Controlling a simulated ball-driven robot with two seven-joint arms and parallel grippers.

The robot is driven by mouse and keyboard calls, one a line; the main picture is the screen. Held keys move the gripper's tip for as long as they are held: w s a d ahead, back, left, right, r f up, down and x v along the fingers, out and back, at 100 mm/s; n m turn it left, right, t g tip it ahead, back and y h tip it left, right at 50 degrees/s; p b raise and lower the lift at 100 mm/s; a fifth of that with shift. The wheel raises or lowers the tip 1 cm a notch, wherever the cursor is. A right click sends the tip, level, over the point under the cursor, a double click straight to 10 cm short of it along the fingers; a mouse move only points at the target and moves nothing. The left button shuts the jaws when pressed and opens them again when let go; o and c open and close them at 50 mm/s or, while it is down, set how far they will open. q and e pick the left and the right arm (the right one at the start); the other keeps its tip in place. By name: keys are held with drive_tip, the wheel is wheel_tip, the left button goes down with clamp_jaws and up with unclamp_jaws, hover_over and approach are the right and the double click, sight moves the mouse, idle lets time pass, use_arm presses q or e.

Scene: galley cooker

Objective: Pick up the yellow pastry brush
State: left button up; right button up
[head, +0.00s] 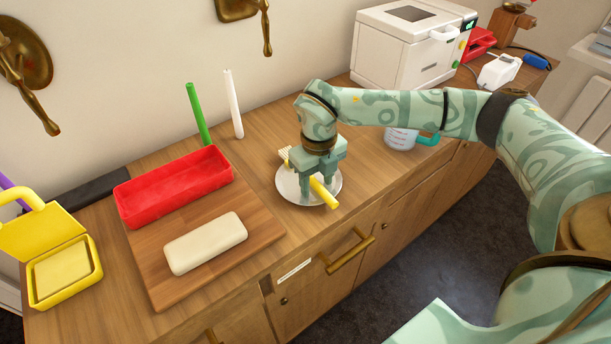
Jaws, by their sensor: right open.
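The yellow pastry brush (325,194) lies across a small white plate (292,189) on the wooden counter. Its handle points toward the counter's front edge, and its pale bristles (284,154) point to the back left. My right gripper (320,192) points down over the plate, with its open fingers at the brush handle. The gripper body hides the middle of the brush. I cannot tell whether the fingers touch the handle. My left gripper is not in view.
A red tray (174,186) and a cream block (206,243) sit on a wooden board (150,268) to the left. A green stick (197,114) and a white stick (233,104) stand behind. A measuring cup (400,139) stands right of the gripper. A white appliance (398,52) is at the back.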

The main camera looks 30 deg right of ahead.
sight(317, 182)
clamp_jaws()
drive_tip(key=shift+r, duration=0.15)
drive_tip(key=shift+r, duration=0.2)
wheel_tip(317, 182, up, 3)
drive_tip(key=shift+f+p, duration=0.2)
drive_tip(key=shift+p, duration=0.6)
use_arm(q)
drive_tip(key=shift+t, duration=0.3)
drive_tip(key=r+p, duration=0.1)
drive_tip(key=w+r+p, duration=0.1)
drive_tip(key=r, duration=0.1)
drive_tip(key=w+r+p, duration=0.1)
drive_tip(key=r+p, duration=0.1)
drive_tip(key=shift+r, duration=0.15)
use_arm(e)
drive_tip(key=s+a+r, duration=0.5)
drive_tip(key=a+r, duration=0.5)
drive_tip(key=a, duration=0.3)
